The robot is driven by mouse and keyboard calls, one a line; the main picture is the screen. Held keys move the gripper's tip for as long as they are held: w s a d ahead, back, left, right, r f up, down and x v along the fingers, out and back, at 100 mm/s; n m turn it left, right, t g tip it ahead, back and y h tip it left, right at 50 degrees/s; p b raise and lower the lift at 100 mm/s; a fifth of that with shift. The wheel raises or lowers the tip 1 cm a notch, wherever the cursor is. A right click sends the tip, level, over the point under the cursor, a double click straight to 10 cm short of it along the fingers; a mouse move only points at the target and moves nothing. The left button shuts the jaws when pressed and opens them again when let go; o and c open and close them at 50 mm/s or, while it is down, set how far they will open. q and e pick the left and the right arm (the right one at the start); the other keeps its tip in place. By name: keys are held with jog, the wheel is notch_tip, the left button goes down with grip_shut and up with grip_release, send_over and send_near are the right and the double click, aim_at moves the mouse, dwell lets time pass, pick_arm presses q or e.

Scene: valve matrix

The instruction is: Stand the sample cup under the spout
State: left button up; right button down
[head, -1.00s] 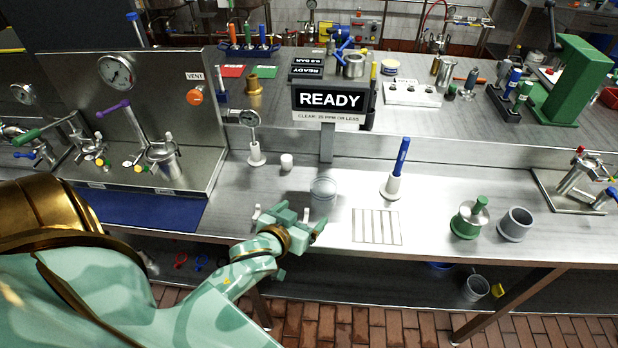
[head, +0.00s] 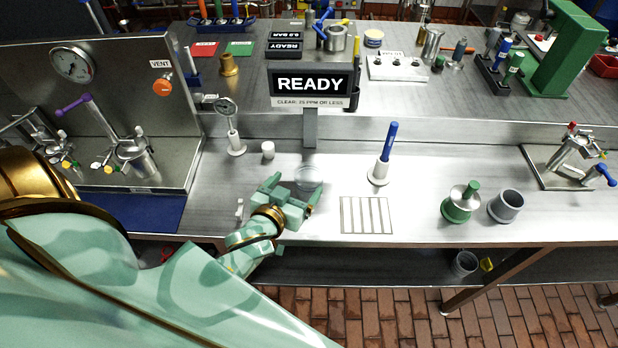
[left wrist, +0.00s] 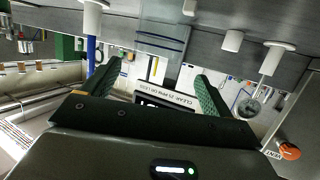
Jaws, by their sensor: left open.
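A clear, see-through cup (head: 309,175) stands on the steel bench below the READY sign. My left gripper (head: 294,188) is low over the bench, just on the near side of the cup, and partly hides it. Its two green fingers are apart with nothing held. In the left wrist view, upside down, the cup (left wrist: 163,36) shows beyond and between the open fingers (left wrist: 160,75); I cannot tell whether they touch it. A valve panel (head: 110,90) with a purple-handled valve (head: 88,102) stands at the left. I cannot clearly make out its spout. My right gripper is out of view.
A small white cup (head: 268,149) and a gauge on a white base (head: 236,146) stand behind my gripper. A blue stick in a white holder (head: 378,175) and a slotted plate (head: 366,215) are to its right. A blue mat (head: 150,211) lies before the panel.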

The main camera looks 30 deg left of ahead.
aim_at(314, 167)
pick_arm(q)
jog(key=shift+x, duration=0.9)
jog(key=x, duration=0.3)
jog(key=b+x, duration=0.1)
jog(key=shift+w+d+f, duration=0.25)
jog(key=shift+w, duration=0.05)
jog(key=shift+w+a+f, duration=0.1)
jog(key=shift+w, duration=0.25)
jog(key=shift+s, duration=0.1)
jog(key=shift+c, duration=0.7)
jog(key=c, duration=1)
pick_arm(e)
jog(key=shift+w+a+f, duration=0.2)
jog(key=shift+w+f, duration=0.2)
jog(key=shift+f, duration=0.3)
